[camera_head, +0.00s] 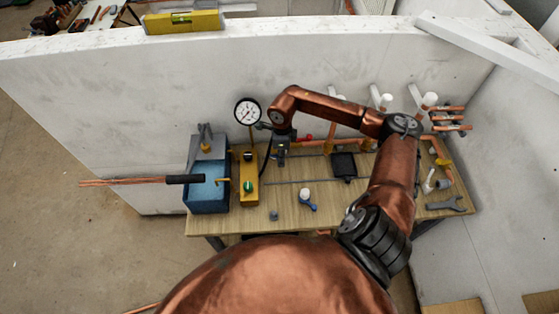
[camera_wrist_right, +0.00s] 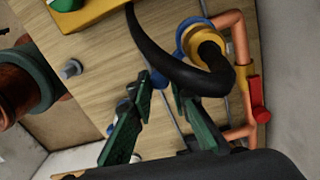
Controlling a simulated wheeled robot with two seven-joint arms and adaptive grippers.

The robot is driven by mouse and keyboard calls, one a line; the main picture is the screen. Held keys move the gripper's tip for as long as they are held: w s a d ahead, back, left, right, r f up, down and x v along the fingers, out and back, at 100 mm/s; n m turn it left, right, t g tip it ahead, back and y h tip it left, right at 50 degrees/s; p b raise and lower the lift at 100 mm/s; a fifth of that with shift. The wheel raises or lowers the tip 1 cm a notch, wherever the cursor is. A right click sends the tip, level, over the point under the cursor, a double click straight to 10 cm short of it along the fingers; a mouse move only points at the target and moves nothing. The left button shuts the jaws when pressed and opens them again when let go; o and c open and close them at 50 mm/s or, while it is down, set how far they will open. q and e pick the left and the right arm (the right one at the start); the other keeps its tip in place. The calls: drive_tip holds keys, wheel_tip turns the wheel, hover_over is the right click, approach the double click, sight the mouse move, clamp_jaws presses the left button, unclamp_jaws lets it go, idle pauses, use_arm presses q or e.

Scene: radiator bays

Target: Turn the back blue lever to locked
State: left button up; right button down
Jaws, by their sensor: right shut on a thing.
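The back blue lever's fitting shows in the wrist view as a blue ring (camera_wrist_right: 188,34) around a brass valve body on the copper pipe. My right gripper (camera_head: 281,158) reaches down at the back of the bench, just right of the gauge. In the wrist view its green fingers (camera_wrist_right: 160,82) stand a little apart, closed on a blue piece at the tips, which I take as the back lever's handle; the black hose partly hides it. A front blue lever (camera_head: 307,200) with a white cap stands nearer the bench edge. My left gripper is out of view.
A pressure gauge (camera_head: 247,111) stands on a yellow pump block (camera_head: 249,190) with a black hose. A blue box (camera_head: 207,190) is left of it. A red handle (camera_wrist_right: 257,98) is on the copper pipe. A wrench (camera_head: 446,204) lies at right. The front middle of the bench is mostly clear.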

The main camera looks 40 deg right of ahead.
drive_tip(key=shift+d+n+b, duration=0.2)
drive_tip(key=shift+n+b, duration=0.15)
drive_tip(key=shift+n, duration=0.15)
idle(0.3)
drive_tip(key=c, duration=1.8)
unclamp_jaws()
drive_tip(key=shift+r, duration=0.1)
wheel_tip(320, 180, up, 12)
drive_tip(key=shift+w+d+f, duration=0.1)
drive_tip(key=shift+w+d, duration=0.05)
